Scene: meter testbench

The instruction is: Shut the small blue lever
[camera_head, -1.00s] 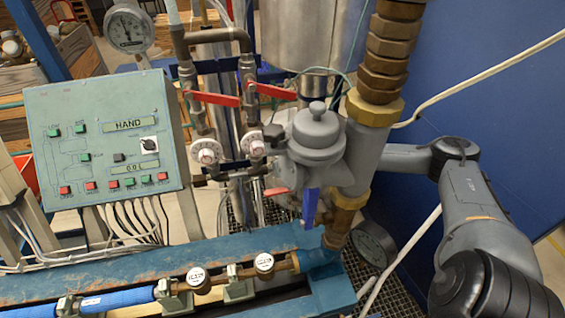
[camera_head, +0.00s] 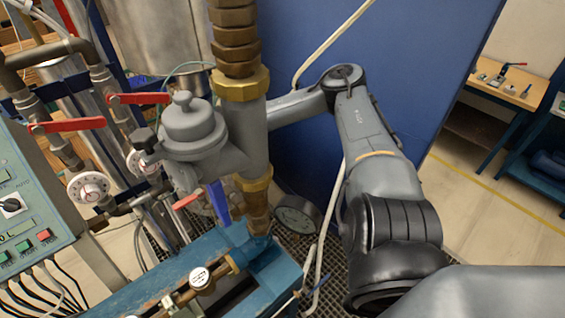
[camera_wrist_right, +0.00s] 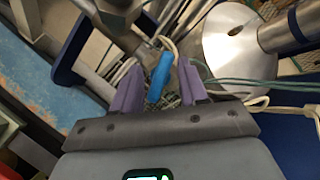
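In the right wrist view, a small bright blue lever (camera_wrist_right: 160,76) stands between the two purple fingers of my right gripper (camera_wrist_right: 158,78). The fingers are apart, with gaps visible on both sides of the lever, so the gripper is open around it. In the head view my right arm reaches behind the grey vertical pipe, which hides the gripper and the small lever. A larger dark blue lever (camera_head: 219,202) hangs below the grey valve body (camera_head: 190,130). My left gripper is not in view.
Two red levers (camera_head: 138,98) sit on pipes at the left. A control box (camera_head: 30,215) stands at the left edge. A round gauge (camera_head: 297,215) and a pale cable (camera_head: 330,225) are near my right arm. A blue panel (camera_head: 400,60) stands behind it.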

